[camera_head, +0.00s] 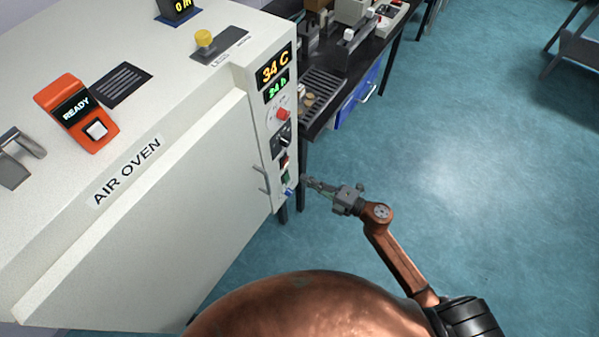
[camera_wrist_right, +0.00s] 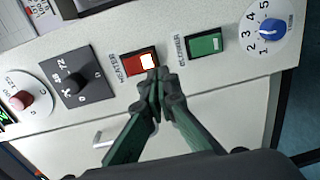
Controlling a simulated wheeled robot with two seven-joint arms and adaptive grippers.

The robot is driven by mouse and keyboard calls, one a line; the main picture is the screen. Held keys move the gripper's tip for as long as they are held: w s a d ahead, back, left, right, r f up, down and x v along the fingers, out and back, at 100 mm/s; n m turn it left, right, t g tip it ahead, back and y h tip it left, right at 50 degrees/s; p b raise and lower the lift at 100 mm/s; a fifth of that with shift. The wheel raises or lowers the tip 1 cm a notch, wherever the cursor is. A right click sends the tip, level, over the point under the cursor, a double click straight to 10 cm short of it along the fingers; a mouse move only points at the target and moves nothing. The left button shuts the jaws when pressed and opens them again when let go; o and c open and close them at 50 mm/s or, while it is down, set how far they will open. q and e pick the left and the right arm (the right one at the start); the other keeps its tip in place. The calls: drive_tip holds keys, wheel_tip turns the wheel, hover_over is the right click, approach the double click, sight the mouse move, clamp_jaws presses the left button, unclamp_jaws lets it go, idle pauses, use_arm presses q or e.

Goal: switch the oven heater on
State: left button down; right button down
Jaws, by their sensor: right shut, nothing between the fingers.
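The air oven (camera_head: 150,215) is a large white box with a control panel on its right side. Its heater switch (camera_wrist_right: 140,62) is a red rocker with a bright white patch, beside a "HEATER" label in the right wrist view. My right gripper (camera_head: 308,181) is in front of the lower panel; in the right wrist view its fingertips (camera_wrist_right: 164,74) are together and empty, at the lower right edge of the heater switch. I cannot tell whether they touch it. My left gripper is not in view.
Close by on the panel are a green switch (camera_wrist_right: 204,44), a blue numbered dial (camera_wrist_right: 267,32), a black knob (camera_wrist_right: 76,84) and a red knob (camera_wrist_right: 22,99). A door handle (camera_head: 262,180) sticks out nearby. The floor to the right is open.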

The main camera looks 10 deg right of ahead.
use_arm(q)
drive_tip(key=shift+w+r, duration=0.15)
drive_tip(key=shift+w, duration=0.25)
use_arm(e)
drive_tip(key=f+v, duration=0.1)
drive_tip(key=v, duration=0.6)
drive_tip(key=shift+s+d+f, duration=0.2)
drive_tip(key=shift+d, duration=0.3)
